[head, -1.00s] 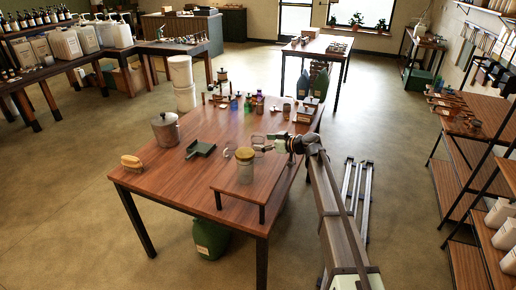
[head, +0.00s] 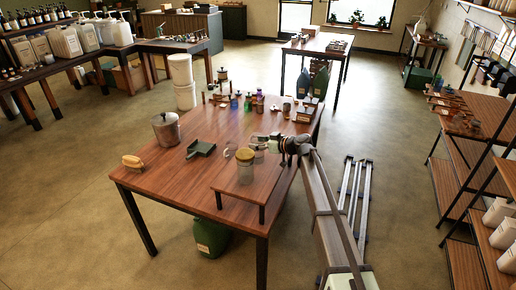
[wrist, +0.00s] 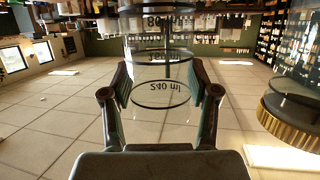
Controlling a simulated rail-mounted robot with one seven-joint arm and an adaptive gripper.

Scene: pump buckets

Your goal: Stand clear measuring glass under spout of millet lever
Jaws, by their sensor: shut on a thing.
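The clear measuring glass (wrist: 160,72) is between the two fingers of my gripper (wrist: 160,97) in the wrist view. Its printed ml marks read upside down in this picture. My gripper (head: 263,142) is shut on it, above the table just behind a clear jar with a yellow lid (head: 245,155). The jar stands on a low wooden riser; its gold lid (wrist: 292,122) also shows at the right of the wrist view. The glass is hard to make out in the head view. I cannot clearly tell a millet lever or its spout.
The riser (head: 228,190) is at the table's front right. A metal pot (head: 166,130), a dark green scoop (head: 200,149) and a brush (head: 132,161) lie to the left. Small bottles (head: 248,103) crowd the back.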

